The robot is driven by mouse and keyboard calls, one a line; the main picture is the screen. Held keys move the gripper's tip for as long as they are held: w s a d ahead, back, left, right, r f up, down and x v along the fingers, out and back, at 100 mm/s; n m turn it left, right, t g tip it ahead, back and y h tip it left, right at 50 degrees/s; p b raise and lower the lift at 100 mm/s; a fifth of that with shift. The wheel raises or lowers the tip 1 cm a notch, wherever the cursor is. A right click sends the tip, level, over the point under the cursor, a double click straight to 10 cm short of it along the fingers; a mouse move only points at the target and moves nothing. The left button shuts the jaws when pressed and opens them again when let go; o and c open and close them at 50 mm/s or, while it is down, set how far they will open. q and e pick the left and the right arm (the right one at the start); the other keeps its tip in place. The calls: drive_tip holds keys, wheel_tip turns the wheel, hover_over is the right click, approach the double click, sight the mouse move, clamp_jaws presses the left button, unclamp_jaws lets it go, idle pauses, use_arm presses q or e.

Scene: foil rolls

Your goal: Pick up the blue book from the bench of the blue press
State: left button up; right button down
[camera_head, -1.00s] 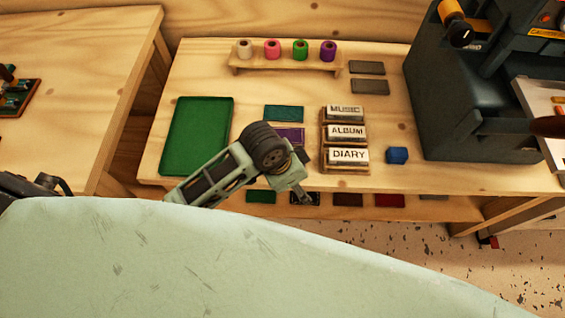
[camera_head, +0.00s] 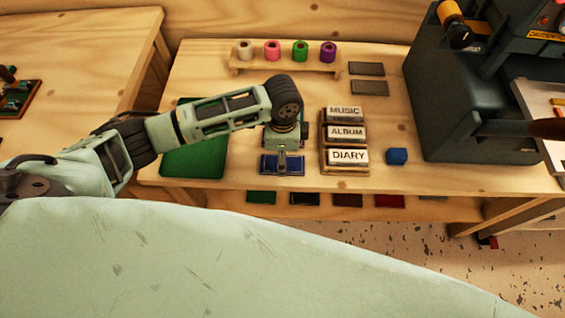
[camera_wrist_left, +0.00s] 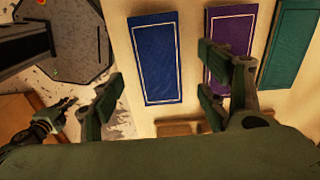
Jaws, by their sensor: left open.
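The blue book (camera_head: 268,168) lies flat near the front edge of the wooden bench (camera_head: 400,181), left of the DIARY block. It also shows whole in the left wrist view (camera_wrist_left: 156,60), with a pale border line. My left gripper (camera_head: 282,165) is over the book and partly covers it. In the wrist view the fingers of this gripper (camera_wrist_left: 157,95) are open and empty, spread wider than the book, one towards each side of its near end. I cannot tell the height above the book. The blue press (camera_head: 455,110) stands at the right.
A purple book (camera_wrist_left: 230,40) and a teal book (camera_wrist_left: 288,45) lie beside the blue one. A green tray (camera_head: 190,163) lies left. Foil rolls (camera_head: 300,50) stand behind.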

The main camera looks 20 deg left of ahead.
sight(295, 164)
use_arm(q)
drive_tip(key=shift+f, duration=1.75)
drive_tip(key=shift+s, duration=0.1)
drive_tip(key=c, duration=1.3)
drive_tip(key=shift+r, duration=0.1)
